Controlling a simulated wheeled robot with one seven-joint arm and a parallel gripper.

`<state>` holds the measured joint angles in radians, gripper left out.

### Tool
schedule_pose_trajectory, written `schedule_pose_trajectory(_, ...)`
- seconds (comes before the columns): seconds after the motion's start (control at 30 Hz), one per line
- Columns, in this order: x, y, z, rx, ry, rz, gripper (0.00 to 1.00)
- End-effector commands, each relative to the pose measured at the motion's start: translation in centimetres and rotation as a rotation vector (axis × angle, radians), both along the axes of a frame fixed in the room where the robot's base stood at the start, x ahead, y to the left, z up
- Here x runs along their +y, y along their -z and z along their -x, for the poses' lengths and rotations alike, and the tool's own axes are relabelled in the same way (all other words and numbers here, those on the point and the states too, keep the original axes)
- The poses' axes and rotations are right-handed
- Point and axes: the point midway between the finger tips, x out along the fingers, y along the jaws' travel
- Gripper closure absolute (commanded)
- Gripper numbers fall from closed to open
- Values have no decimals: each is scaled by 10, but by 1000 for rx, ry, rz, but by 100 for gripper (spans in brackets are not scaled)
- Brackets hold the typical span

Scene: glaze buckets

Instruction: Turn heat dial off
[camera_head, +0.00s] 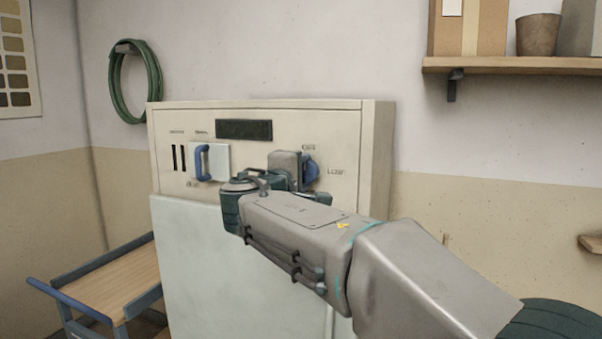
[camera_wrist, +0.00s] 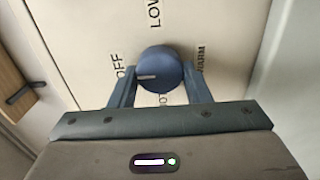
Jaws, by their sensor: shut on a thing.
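The heat dial (camera_wrist: 160,70) is a round blue knob with a white mark on its face. It sits on the cream control panel among the printed words OFF, LOW and WARM and a partly hidden word ending in "OT". In the wrist view the white mark points left, roughly toward OFF. My gripper (camera_wrist: 160,84) is shut on the dial, with one blue-grey finger on each side. In the head view the dial (camera_head: 311,169) shows just right of my gripper's end, which partly hides it.
The cream cabinet (camera_head: 380,150) also carries a blue handle (camera_head: 202,163) on a pale plate, dark slots and a dark display (camera_head: 244,130). A wooden-topped cart (camera_head: 105,283) stands to the left. A shelf (camera_head: 520,65) with boxes and a pot hangs upper right.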

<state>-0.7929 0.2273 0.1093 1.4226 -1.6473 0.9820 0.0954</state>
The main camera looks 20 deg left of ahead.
Motion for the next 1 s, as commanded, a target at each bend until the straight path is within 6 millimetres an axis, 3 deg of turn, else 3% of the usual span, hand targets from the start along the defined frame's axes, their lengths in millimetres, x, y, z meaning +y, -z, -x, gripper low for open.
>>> schedule_pose_trajectory(0.5, 1, 1, 0, 1, -2, 19, 79)
schedule_pose_trajectory(0.53, 1, 1, 0, 1, -2, 19, 48)
schedule_pose_trajectory(0.6, 1, 1, 0, 1, -2, 19, 36)
schedule_pose_trajectory(0.87, 0, 0, 0, 1, -1, 18, 36)
schedule_pose_trajectory(1.0, 2, 1, 10, 1, -3, 17, 36)
